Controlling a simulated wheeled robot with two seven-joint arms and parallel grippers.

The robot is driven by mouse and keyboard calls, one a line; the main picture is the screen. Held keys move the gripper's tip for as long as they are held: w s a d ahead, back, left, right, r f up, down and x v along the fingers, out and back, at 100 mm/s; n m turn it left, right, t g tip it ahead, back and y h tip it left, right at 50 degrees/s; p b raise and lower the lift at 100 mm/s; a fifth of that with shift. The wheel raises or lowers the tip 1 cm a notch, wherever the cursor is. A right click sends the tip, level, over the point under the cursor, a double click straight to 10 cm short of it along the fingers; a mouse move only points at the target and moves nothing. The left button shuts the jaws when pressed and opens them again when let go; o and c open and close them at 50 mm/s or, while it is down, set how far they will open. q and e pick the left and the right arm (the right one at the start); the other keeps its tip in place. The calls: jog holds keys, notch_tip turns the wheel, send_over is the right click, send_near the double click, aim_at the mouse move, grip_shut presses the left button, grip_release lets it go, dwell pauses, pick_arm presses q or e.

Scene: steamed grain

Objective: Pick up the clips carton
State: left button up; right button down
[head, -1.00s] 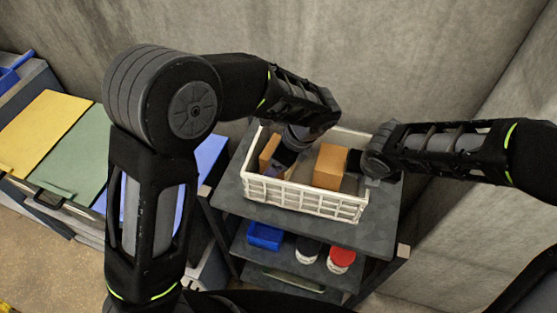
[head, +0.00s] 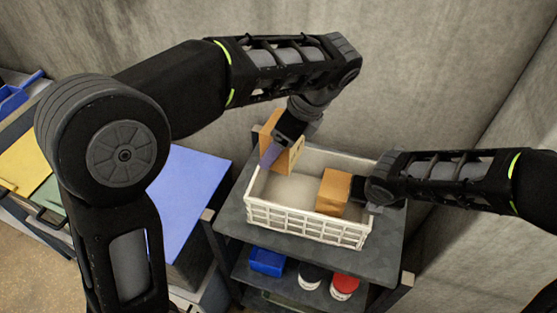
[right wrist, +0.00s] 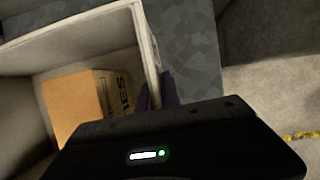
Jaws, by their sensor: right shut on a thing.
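A tan carton (head: 296,159), taken here as the clips carton though its label is unreadable, is tilted at the left back of the white basket, partly above its rim. My left gripper (head: 278,150) is shut on it, one purple-grey finger showing in front. A second tan carton (head: 333,192) stands in the right part of the basket; dark lettering shows on it in the right wrist view (right wrist: 85,105). My right gripper (head: 364,191) is shut on the right wall of the basket (head: 300,226); its fingers flank that wall in the right wrist view (right wrist: 156,95).
The basket rests on the top of a dark grey shelf unit (head: 385,240). A blue bin (head: 267,261) and jars, one red-lidded (head: 344,284), stand on the shelf below. A surface with a blue panel (head: 185,200) lies to the left. A grey wall closes off the back.

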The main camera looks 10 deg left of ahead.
pick_arm(q)
jog(key=shift+r, duration=1.1)
pick_arm(e)
jog(key=c, duration=1.5)
grip_release()
jog(key=shift+o, duration=0.2)
jog(key=v, duration=1.2)
jog(key=shift+w, duration=0.1)
pick_arm(q)
jog(key=shift+f, duration=0.1)
